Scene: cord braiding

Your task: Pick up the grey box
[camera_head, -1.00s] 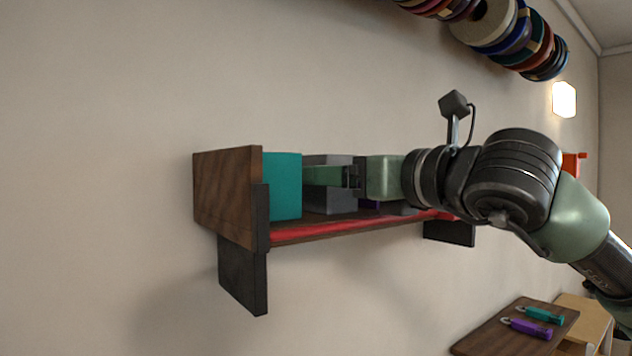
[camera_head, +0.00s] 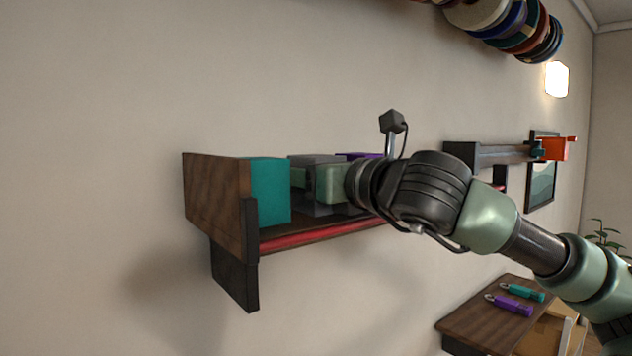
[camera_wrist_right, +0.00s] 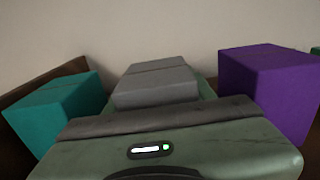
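The grey box (camera_head: 316,160) stands on the wall shelf between a teal box (camera_head: 270,191) and a purple box (camera_head: 358,155). My right gripper (camera_head: 312,182) reaches in from the right and covers much of the grey box. In the right wrist view the grey box (camera_wrist_right: 156,82) lies straight ahead of the palm, with a sliver of green finger along its right side. The fingers look spread around the box; contact is hidden. My left gripper is not in view.
The shelf (camera_head: 219,205) has a wooden end panel at left and a red front strip. The teal box (camera_wrist_right: 58,106) and purple box (camera_wrist_right: 270,85) flank the gripper closely. A lower table (camera_head: 490,318) holds teal and purple tagged items.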

